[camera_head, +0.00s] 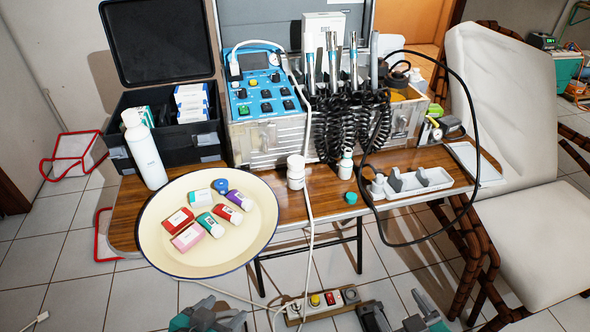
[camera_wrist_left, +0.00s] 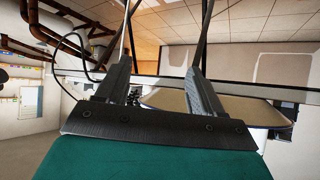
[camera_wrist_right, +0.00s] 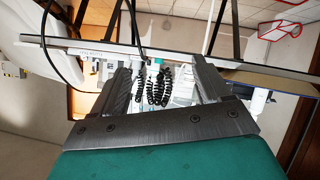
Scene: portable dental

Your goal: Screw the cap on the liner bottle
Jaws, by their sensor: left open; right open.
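A small white bottle with a green-marked label (camera_head: 345,166) stands upright on the wooden table in front of the equipment case. A small teal cap (camera_head: 350,198) lies near the table's front edge, apart from the bottle. Another small white bottle (camera_head: 296,172) stands to its left. My left gripper (camera_head: 212,316) is low at the bottom of the head view, in front of the table; it is open and empty in the left wrist view (camera_wrist_left: 160,65). My right gripper (camera_head: 400,316) is also low in front of the table, open and empty in the right wrist view (camera_wrist_right: 163,75).
A cream round tray (camera_head: 160,240) with several small coloured bottles overhangs the table's front left. A tall white bottle (camera_head: 144,152) stands behind it. A white tray (camera_head: 420,182) is at the right. A black hose (camera_head: 470,130) loops over the table. A white cable (camera_head: 309,220) hangs down the front.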

